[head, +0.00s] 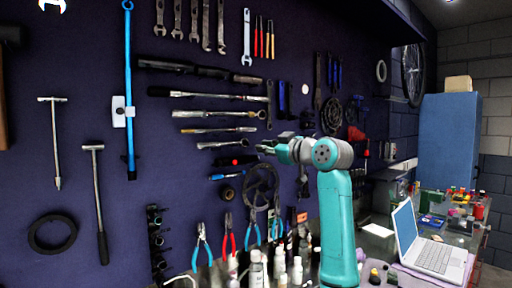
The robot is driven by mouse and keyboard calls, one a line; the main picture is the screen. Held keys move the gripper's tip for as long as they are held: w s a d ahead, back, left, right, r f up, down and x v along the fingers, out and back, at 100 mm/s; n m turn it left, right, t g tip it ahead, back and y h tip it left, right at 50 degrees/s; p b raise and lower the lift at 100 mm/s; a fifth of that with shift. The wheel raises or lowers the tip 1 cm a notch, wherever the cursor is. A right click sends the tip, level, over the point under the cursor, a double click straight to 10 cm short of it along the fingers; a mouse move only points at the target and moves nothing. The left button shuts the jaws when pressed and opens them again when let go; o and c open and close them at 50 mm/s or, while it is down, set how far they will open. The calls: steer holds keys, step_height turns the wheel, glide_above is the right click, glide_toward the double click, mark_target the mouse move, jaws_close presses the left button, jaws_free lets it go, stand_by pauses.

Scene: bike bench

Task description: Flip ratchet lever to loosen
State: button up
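Several long-handled tools hang level on the dark pegboard wall, one above another. A black-handled one (200,70) is at the top, and silver-shafted ones (215,115) hang below it. A short silver tool (225,144) hangs lowest of these, with its right end near my gripper (264,148). I cannot tell which of them is the ratchet, and no lever can be made out. My gripper is in front of the wall and points left. Its fingers are too small to show whether they are open or whether they touch a tool.
A red dot (235,162) shows on the wall below the short tool. Pliers (202,245) hang lower down. A laptop (428,245) and a blue cabinet (447,150) are at the right.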

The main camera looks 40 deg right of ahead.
steer(key=shift+s+d, duration=0.1)
steer(key=shift+s, duration=2.7)
